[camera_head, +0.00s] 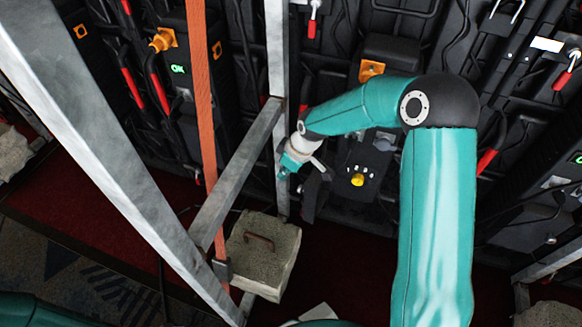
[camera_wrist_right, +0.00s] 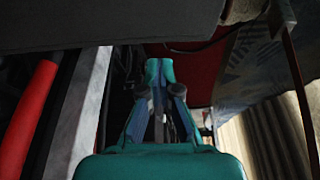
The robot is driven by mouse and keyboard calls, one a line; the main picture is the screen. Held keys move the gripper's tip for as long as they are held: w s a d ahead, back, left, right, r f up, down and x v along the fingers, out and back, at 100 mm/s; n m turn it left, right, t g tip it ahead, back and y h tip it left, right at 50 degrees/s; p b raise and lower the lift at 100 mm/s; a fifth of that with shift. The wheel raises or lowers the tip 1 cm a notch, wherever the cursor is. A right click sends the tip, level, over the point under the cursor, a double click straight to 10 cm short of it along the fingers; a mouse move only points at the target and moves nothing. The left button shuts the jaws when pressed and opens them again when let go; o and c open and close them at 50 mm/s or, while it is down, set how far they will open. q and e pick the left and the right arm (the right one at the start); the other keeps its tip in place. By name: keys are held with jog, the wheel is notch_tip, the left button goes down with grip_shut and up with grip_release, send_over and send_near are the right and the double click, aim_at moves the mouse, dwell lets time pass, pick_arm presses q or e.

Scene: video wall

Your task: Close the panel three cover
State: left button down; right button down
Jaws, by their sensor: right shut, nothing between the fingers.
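The video wall's black panel backs (camera_head: 340,95) fill the top of the head view. No panel number is readable, so I cannot tell which part is the panel three cover. My left gripper is out of view.
Grey metal struts (camera_head: 240,170) and an orange strap (camera_head: 202,110) stand left of my right gripper. A concrete weight (camera_head: 262,255) with a handle sits below. A red handle (camera_wrist_right: 28,120) is at the left of the wrist view. Dark red floor (camera_head: 90,225) shows behind the struts.

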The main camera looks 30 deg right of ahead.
aim_at(315, 187)
jog(key=shift+s+d+f+b, duration=0.3)
jog(key=shift+s+d+f, duration=0.15)
jog(key=shift+s, duration=0.3)
jog(key=shift+s+d+f+b, duration=0.25)
jog(key=shift+s+d+f, duration=0.2)
jog(key=shift+s, duration=0.25)
jog(key=shift+r, duration=0.1)
